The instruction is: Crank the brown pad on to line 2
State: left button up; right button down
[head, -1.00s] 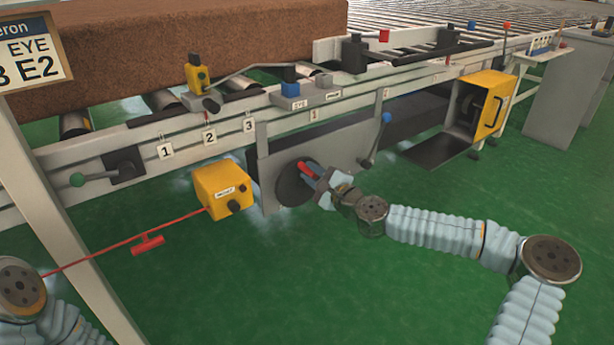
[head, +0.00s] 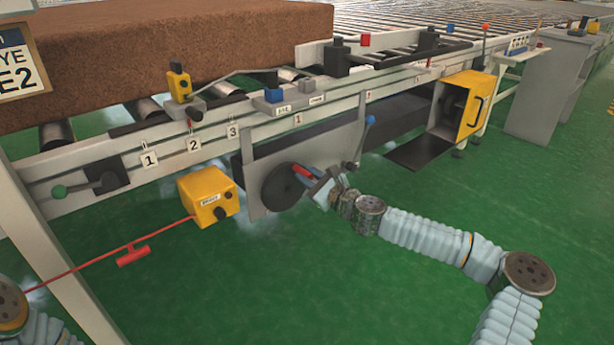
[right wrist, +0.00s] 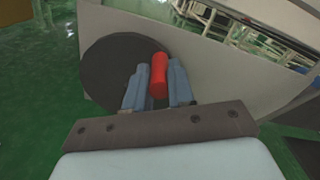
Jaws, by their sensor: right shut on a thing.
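The brown pad (head: 170,55) lies on the roller conveyor at the upper left. Number tags hang on the conveyor's front rail, and the tag for line 2 (head: 193,145) is between tags 1 (head: 150,160) and 3 (head: 233,132). A dark round crank wheel (head: 280,188) with a red handle is mounted on a grey plate below the rail. My right gripper (head: 312,180) is shut on the red handle (right wrist: 159,75), with a finger on each side of it in the right wrist view. My left gripper is not in view; only part of my left arm shows at the lower left.
A yellow box (head: 208,196) with a red cord and red T-handle (head: 133,256) is left of the wheel. A blue-knobbed lever (head: 369,120) stands just right of it. An open yellow cabinet (head: 475,103) is further right. The green floor in front is clear.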

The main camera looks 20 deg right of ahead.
jog(key=shift+f, duration=0.1)
jog(key=c, duration=1)
grip_release()
jog(key=p+v, duration=0.1)
jog(key=v, duration=1.3)
jog(key=shift+w, duration=0.1)
